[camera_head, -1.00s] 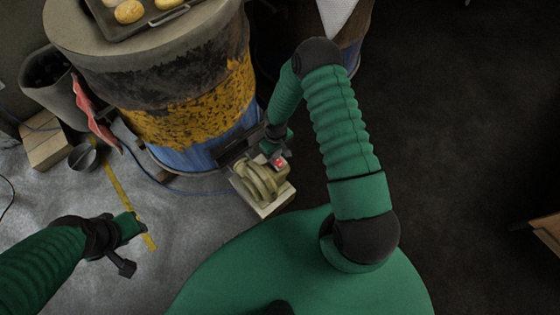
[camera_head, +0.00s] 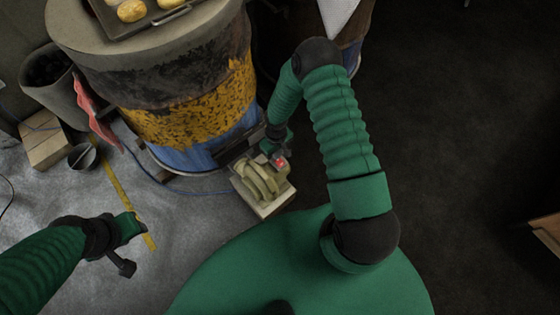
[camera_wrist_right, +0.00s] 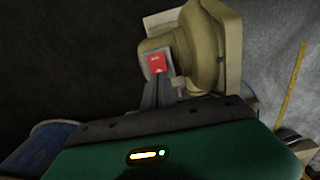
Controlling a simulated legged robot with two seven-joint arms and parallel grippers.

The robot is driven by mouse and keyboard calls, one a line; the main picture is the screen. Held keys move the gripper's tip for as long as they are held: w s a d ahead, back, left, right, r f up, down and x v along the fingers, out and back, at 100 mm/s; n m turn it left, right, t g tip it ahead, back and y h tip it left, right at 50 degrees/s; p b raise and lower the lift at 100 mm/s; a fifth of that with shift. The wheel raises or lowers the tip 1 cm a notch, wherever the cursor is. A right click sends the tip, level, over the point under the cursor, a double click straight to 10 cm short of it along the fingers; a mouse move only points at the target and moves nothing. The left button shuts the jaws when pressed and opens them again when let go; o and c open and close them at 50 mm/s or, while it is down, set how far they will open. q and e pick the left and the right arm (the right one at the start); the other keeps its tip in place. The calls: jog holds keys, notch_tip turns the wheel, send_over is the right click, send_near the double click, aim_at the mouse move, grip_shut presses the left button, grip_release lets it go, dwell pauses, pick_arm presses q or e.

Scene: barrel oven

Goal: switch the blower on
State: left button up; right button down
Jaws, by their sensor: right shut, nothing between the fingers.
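The blower (camera_head: 256,184), a cream rounded housing on a pale box-like base, sits on the floor in front of the barrel oven. Its small red switch (camera_head: 281,163) is on the side towards my right arm. The blower (camera_wrist_right: 207,45) and red switch (camera_wrist_right: 158,63) also show in the right wrist view. My right gripper (camera_wrist_right: 160,92) is shut and empty, its tips just below the switch in that picture; I cannot tell whether they touch it. My left gripper (camera_head: 123,264) is over the pale floor at lower left, away from the blower; its jaw state is unclear.
The barrel oven (camera_head: 190,108) stands close behind the blower, with a tray (camera_head: 162,18) of bread on top. A blue cable (camera_head: 195,191) runs to the blower.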

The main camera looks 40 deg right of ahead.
jog(key=shift+f+b, duration=0.65)
jog(key=shift+f, duration=0.25)
dwell(0.3)
jog(key=shift+r, duration=0.1)
notch_tip(320, 180, up, 7)
jog(key=p, duration=0.6)
jog(key=shift+p, duration=0.3)
